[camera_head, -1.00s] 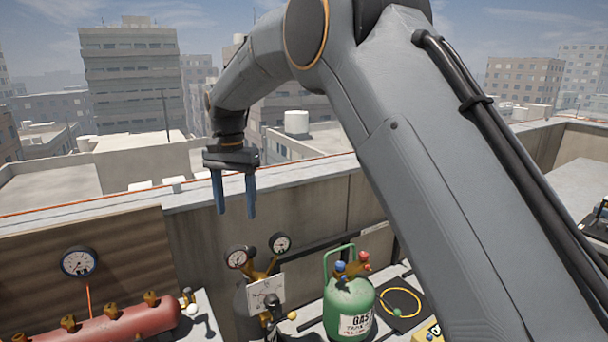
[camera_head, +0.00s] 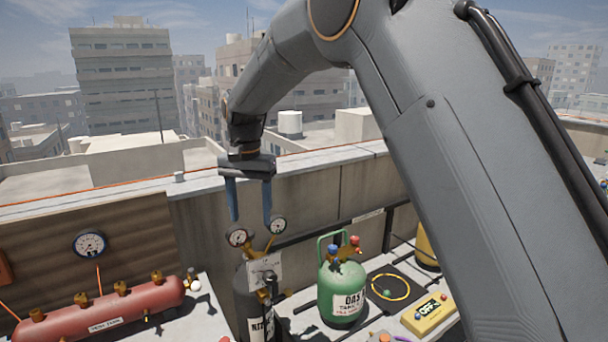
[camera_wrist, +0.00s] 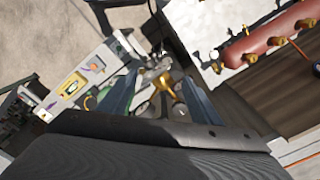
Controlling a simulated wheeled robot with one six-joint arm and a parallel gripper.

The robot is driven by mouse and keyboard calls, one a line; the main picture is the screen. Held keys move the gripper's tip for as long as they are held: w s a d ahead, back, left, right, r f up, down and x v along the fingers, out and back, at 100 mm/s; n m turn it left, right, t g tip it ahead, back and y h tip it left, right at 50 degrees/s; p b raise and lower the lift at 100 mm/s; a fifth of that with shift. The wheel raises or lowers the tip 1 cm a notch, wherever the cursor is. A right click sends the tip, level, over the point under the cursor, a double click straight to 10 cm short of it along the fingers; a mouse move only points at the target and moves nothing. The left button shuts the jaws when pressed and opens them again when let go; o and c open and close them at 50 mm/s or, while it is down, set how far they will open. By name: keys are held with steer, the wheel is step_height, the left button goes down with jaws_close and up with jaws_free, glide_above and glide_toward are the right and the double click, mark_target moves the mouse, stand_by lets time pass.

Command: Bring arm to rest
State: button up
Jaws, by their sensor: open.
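My gripper (camera_head: 249,203) hangs fingers-down in the head view, with its two blue fingers apart and nothing between them. In the picture its fingertips sit just above the two gauges (camera_head: 257,232) on the dark nitrogen cylinder (camera_head: 245,305); I cannot tell the gap in depth. In the wrist view the fingers (camera_wrist: 160,98) also stand apart, with the cylinder's brass fittings (camera_wrist: 162,82) seen between them. My arm is raised and bent, and it hides part of the right side of the head view.
A green gas tank (camera_head: 338,290) stands right of the cylinder. A red horizontal tank (camera_head: 100,308) with brass valves lies at the left. A yellow device (camera_head: 428,315) and a dark mat (camera_head: 405,283) lie at the right. A parapet wall (camera_head: 310,190) runs behind.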

steer(key=s+d+f+n+b, duration=0.15)
steer(key=s+d+f, duration=0.3)
steer(key=d, duration=0.45)
steer(key=s+d+f+b, duration=0.3)
steer(key=s+d+f, duration=0.15)
steer(key=d, duration=0.35)
steer(key=s+d+f+b, duration=0.25)
steer(key=d+f, duration=0.25)
steer(key=d, duration=0.4)
steer(key=s+d+f, duration=0.3)
steer(key=s, duration=0.2)
steer(key=s+d+f+t+b, duration=0.1)
steer(key=s+d+f, duration=0.2)
steer(key=s, duration=0.2)
steer(key=shift+s+d+n, duration=0.3)
steer(key=shift+s+n, duration=0.1)
steer(key=shift+n, duration=0.05)
